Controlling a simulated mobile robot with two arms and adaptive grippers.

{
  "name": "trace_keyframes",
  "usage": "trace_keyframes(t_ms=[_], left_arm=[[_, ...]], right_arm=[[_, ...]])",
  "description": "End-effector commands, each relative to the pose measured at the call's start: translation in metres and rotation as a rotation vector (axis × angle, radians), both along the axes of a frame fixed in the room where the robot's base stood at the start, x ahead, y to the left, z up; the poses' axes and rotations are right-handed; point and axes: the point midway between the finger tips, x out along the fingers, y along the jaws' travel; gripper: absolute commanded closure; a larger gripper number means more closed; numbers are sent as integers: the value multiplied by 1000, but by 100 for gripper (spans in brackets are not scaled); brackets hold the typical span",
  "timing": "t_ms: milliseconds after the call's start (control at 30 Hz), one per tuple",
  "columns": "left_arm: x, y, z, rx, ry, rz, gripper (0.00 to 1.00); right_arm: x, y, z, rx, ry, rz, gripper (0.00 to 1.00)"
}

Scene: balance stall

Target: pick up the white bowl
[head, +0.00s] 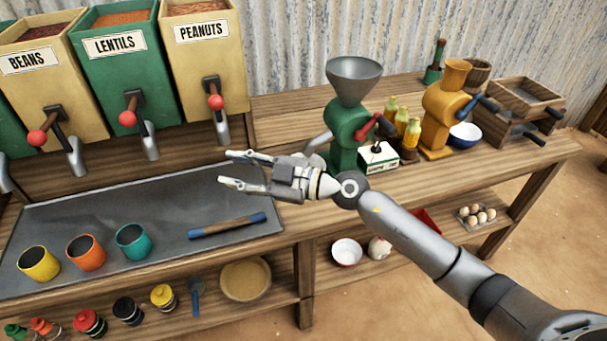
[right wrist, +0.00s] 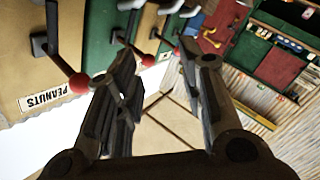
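A white bowl (head: 347,252) with a reddish rim sits on the lower shelf under the counter, right of the middle post. A second bowl, blue outside and white inside (head: 465,134), stands on the counter at the right, beside the orange grinder. My right gripper (head: 225,168) is above the counter, up and to the left of the shelf bowl and apart from both bowls. Its fingers are spread with nothing between them; the right wrist view also shows them apart (right wrist: 158,62). My left gripper is not in view.
A green grinder (head: 345,125) and a white box (head: 379,157) stand right of my right gripper. A metal tray (head: 165,205) holds cups and a blue-ended rod. My right forearm crosses in front of the shelf, where a white jar (head: 380,248) and eggs (head: 476,215) sit.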

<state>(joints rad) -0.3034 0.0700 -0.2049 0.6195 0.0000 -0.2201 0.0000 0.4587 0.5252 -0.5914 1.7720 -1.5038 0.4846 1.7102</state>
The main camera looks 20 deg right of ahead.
Motion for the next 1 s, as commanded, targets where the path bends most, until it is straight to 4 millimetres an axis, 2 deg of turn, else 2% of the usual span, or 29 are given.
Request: trace_keyframes(t_ms=[67,133,267,400,533,667,1000], left_arm=[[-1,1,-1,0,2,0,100],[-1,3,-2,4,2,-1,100],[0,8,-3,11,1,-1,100],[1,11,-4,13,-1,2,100],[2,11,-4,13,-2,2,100],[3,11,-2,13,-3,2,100],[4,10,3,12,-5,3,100]], right_arm=[[8,-8,-21,-162,62,44,64],[16,-26,-42,-312,143,47,64],[36,-81,-73,-569,311,-42,64],[54,-146,-85,-756,460,-205,64],[60,-184,-85,-839,541,-318,64],[65,-195,-90,-862,570,-358,64],[85,-184,-129,-861,569,-356,64]])
